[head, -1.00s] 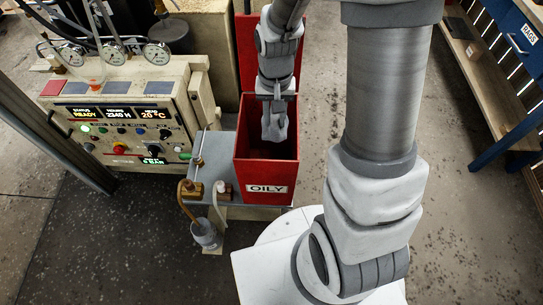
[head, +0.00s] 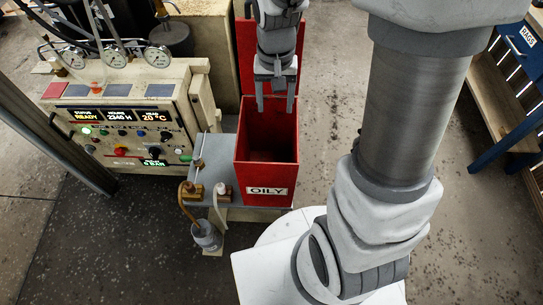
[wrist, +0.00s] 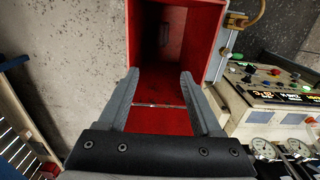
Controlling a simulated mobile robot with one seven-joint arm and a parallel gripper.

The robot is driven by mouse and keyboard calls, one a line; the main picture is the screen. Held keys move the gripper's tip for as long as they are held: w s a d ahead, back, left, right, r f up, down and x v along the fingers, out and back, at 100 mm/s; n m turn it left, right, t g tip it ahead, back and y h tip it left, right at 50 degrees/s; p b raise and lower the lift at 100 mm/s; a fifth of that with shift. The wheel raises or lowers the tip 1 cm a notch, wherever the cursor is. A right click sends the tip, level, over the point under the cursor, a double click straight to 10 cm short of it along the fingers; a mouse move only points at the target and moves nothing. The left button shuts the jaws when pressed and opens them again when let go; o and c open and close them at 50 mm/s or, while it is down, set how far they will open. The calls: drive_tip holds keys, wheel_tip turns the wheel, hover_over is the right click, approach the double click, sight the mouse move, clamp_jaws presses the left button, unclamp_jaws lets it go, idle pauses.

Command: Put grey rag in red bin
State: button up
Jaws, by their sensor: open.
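The red bin (head: 267,181), with an "OILY" label on its front, stands open with its red lid raised at the back. My gripper (head: 275,104) is open and empty, above the back part of the bin's mouth. In the wrist view, my gripper's two fingers (wrist: 160,76) stand wide apart with nothing between them, and the bin (wrist: 203,40) opens beyond them. I cannot make out the grey rag in either current view. The inside of the bin is deep and dark, so its contents are hard to tell.
A control panel (head: 120,131) with gauges stands left of the bin. Brass fittings and a small cup (head: 205,236) are at the bin's front left. A blue bench (head: 510,140) with a drawer labelled "RAGS" stands at the right. Open floor lies between bench and bin.

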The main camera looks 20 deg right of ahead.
wheel_tip(320, 180, up, 11)
drive_tip(key=shift+p, duration=0.45)
drive_tip(key=s+r+n+t, duration=0.3)
drive_tip(key=s+r+t, duration=0.2)
drive_tip(key=s, duration=0.7)
drive_tip(key=shift+s+d+r+n+t, duration=0.25)
drive_tip(key=shift+s+r+n+t, duration=0.1)
drive_tip(key=shift+r, duration=0.65)
idle(0.7)
